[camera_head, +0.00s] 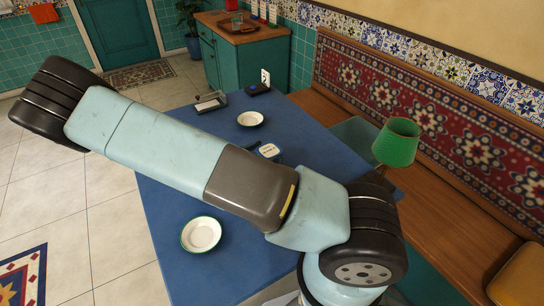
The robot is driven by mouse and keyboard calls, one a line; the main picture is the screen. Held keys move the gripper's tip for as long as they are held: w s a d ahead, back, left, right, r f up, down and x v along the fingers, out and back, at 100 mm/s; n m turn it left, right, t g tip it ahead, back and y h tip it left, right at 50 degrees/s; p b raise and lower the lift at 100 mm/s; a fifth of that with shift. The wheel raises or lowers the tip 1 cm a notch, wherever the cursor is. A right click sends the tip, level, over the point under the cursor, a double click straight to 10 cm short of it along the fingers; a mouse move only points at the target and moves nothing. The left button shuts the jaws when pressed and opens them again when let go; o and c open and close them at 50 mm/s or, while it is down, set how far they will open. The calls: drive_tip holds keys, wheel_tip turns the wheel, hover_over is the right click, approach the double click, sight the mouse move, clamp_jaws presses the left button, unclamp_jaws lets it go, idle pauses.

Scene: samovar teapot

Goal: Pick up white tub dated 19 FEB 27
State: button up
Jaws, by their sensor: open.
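A small white item with dark lettering (268,150), possibly the tub, is on the blue table just behind my arm. Its lettering is too small to read, so I cannot confirm the date 19 FEB 27. My arm crosses the view and hides the middle of the table. A small dark shape (252,146) shows beside the white item, and I cannot tell what it is. I cannot make out my gripper in this view.
The blue table (165,180) holds a white bowl (201,234) in front and another (250,118) behind. A tray-like item (211,102) and a dark box (257,88) lie at the far end. A green lamp (396,142) stands at right by the bench (440,200).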

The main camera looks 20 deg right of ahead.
sight(277, 147)
drive_tip(key=shift+x, duration=1.95)
drive_tip(key=c, duration=1)
drive_tip(key=shift+c, duration=0.2)
